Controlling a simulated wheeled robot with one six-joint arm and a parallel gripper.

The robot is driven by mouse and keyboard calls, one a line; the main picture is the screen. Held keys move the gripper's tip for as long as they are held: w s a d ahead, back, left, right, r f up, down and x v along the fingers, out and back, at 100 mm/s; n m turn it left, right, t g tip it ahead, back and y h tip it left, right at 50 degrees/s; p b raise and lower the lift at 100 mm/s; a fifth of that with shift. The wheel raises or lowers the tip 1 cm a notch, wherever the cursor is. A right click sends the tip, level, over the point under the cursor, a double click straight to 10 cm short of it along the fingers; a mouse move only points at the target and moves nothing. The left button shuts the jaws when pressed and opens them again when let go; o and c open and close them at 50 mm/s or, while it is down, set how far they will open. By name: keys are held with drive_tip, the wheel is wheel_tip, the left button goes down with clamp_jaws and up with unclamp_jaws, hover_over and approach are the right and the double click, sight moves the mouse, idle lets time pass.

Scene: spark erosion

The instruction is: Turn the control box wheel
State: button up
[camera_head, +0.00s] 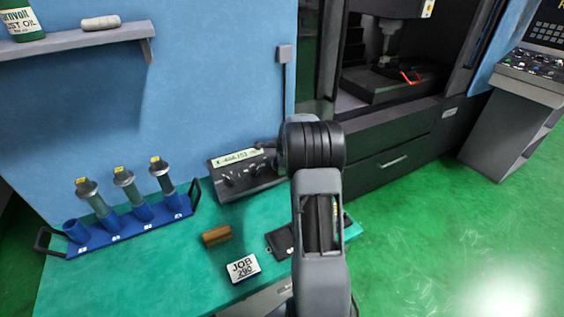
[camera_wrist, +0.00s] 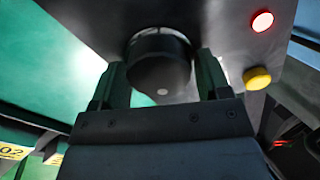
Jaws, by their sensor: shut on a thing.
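The control box (camera_head: 245,178) is a dark grey box with a lit readout and small knobs, standing at the back of the teal bench. My arm hides its right part in the head view. In the wrist view the box's dark face (camera_wrist: 225,28) shows a round black wheel (camera_wrist: 160,48). My gripper (camera_wrist: 160,76) has one finger on each side of the wheel and is shut on it. A red lit button (camera_wrist: 262,22) and a yellow button (camera_wrist: 257,78) sit right of the wheel.
A blue rack (camera_head: 115,228) with several tool holders stands left of the box. A shelf (camera_head: 75,40) hangs above. The machine (camera_head: 390,140) stands right.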

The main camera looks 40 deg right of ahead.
idle(0.3)
drive_tip(key=o, duration=0.7)
drive_tip(key=b+v, duration=0.1)
drive_tip(key=v, duration=1.3)
drive_tip(key=shift+f, duration=0.1)
